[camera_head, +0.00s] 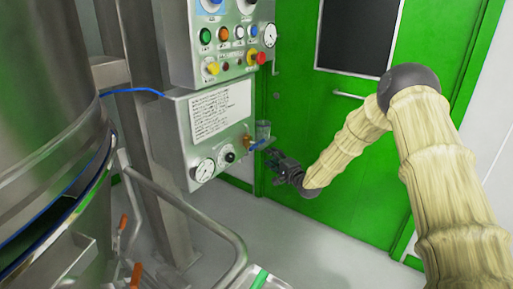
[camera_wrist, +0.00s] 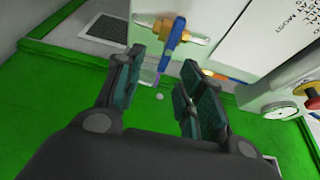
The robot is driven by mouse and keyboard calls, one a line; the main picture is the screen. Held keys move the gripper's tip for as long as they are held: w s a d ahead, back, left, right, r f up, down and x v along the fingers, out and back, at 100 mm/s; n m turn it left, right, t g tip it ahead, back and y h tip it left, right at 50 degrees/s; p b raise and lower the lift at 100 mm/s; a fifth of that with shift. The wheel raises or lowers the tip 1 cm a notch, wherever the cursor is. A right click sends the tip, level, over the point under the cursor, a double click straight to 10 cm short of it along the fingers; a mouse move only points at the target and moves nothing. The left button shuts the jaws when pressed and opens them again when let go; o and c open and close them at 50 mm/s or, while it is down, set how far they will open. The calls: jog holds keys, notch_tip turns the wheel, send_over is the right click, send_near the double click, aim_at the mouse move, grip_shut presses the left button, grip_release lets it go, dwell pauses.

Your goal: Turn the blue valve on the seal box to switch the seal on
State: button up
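The seal box (camera_head: 165,135) is a grey metal cabinet with a printed label, a dial and a black knob. Its blue valve (camera_head: 268,144) sits at the right side, partly hidden near my gripper. In the wrist view the blue valve handle (camera_wrist: 173,38) is a slim lever on a brass fitting (camera_wrist: 150,21). In the head view my gripper (camera_head: 278,161) is just right of and below the valve.
A control panel (camera_head: 230,75) with coloured buttons and gauges is above the seal box. A green door (camera_head: 330,110) stands behind. A large steel vessel (camera_head: 45,100) and tubular rail (camera_head: 190,212) occupy the left and foreground.

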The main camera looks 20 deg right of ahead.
aim_at(258, 145)
jog(key=x, duration=0.2)
jog(key=r+x, duration=0.1)
jog(key=x, duration=0.2)
jog(key=a+b+x, duration=0.1)
jog(key=x, duration=0.2)
jog(key=shift+r, duration=0.3)
jog(key=shift+w+a+f, duration=0.1)
jog(key=shift+w+f, duration=0.05)
jog(key=shift+w, duration=0.35)
grip_shut()
